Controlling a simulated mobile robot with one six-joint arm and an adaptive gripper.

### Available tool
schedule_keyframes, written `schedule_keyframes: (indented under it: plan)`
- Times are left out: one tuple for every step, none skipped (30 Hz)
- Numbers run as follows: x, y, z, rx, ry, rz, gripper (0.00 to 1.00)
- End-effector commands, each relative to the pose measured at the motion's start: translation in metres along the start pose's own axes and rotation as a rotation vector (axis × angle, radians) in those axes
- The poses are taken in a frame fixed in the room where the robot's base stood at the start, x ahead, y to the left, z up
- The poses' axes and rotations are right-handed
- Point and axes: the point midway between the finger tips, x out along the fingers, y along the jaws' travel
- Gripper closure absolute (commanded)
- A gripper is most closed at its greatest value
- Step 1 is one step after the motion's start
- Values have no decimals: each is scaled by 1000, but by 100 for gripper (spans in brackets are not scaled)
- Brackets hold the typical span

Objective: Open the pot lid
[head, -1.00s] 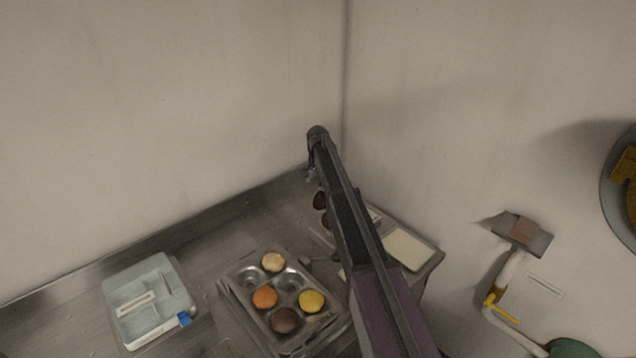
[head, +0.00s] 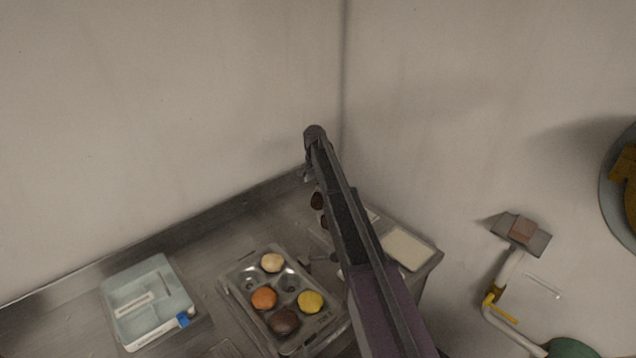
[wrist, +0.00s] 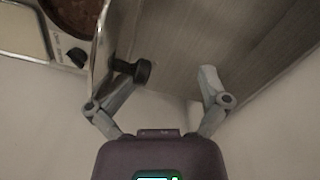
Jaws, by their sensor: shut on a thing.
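The pot lid (wrist: 101,45) shows nearly edge-on in the wrist view, a thin shiny disc standing steeply tilted. Its black knob (wrist: 142,71) points right, between the fingers of my gripper (wrist: 168,74). The open pot (wrist: 72,12), with reddish-brown contents, is at the upper left beside the lid.
A white unit with a black dial (wrist: 76,57) is by the pot. On the steel counter (head: 215,238) are a muffin tray (head: 247,285) with several coloured pieces, a pale blue box (head: 150,300) and a white board (head: 408,248). Walls close in the corner behind.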

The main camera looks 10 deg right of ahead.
Motion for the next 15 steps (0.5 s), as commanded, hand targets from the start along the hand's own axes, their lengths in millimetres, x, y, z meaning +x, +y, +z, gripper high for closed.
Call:
schedule_keyframes:
  plan:
    - [3,-10,-1,-5,2,-18,33]
    - [3,-11,-1,-5,2,-18,33]
    - [3,-13,-2,-5,2,-18,33]
    - [3,-14,-3,-5,2,-18,33]
    - [2,-15,-3,-5,2,-18,33]
    - [2,-17,-4,-5,2,-18,33]
    - [2,-18,-5,-5,2,-17,33]
    - [2,-19,-5,-5,2,-17,33]
    - [2,-21,-6,-4,2,-17,33]
    - [2,-22,-7,-4,2,-17,33]
    - [1,-23,-7,-4,2,-17,33]
    - [1,-24,-8,-3,2,-17,33]
    - [1,-26,-8,-3,2,-17,33]
    - [1,-27,-9,-3,2,-17,33]
    - [0,-28,-10,-3,2,-17,33]
